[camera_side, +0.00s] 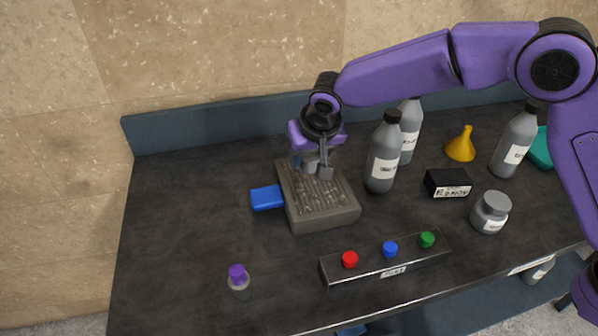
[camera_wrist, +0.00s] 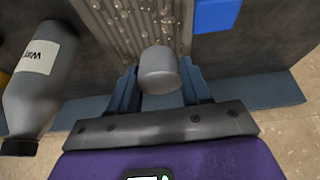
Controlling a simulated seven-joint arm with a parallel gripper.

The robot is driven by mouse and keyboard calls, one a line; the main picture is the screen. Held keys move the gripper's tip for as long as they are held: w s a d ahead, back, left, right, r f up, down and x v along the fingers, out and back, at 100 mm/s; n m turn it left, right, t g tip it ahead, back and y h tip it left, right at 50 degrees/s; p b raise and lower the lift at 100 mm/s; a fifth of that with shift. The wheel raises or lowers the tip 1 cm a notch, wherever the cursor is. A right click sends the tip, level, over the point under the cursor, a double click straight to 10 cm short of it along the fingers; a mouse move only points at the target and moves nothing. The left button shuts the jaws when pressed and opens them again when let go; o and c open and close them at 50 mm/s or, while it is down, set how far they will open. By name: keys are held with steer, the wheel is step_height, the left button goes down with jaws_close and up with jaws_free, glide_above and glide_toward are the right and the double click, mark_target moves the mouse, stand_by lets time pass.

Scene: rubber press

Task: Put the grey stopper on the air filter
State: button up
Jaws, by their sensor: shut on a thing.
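My gripper (camera_side: 312,168) is shut on the grey stopper (camera_wrist: 158,70), a short smooth cylinder held between the blue fingertips in the wrist view. In the side view the stopper is mostly hidden by the fingers. My gripper is over the far end of a grey block (camera_side: 325,218) with a ribbed, bubbly top; its top also shows in the wrist view (camera_wrist: 115,25). No label names the air filter, and I cannot tell for sure that this block is it. Whether the stopper touches the block is unclear.
A blue tab (camera_side: 267,197) sticks out left of the block. Grey bottles (camera_side: 383,160) stand close on its right. A box with red, blue and green buttons (camera_side: 388,263) lies in front, and a purple knob (camera_side: 237,272) stands front left. The left of the table is clear.

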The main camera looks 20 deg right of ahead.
mark_target(304, 158)
steer(key=shift+w+a+f, duration=0.4)
steer(key=shift+w+f, duration=0.1)
steer(key=shift+f, duration=0.25)
steer(key=shift+w+a+f, duration=0.35)
steer(key=shift+w+f, duration=0.15)
steer(key=shift+f, duration=0.25)
steer(key=shift+w+a+f, duration=0.1)
steer(key=shift+f, duration=1.55)
steer(key=shift+f, duration=0.15)
steer(key=o, duration=1)
steer(key=shift+o, duration=0.2)
steer(key=v, duration=1.2)
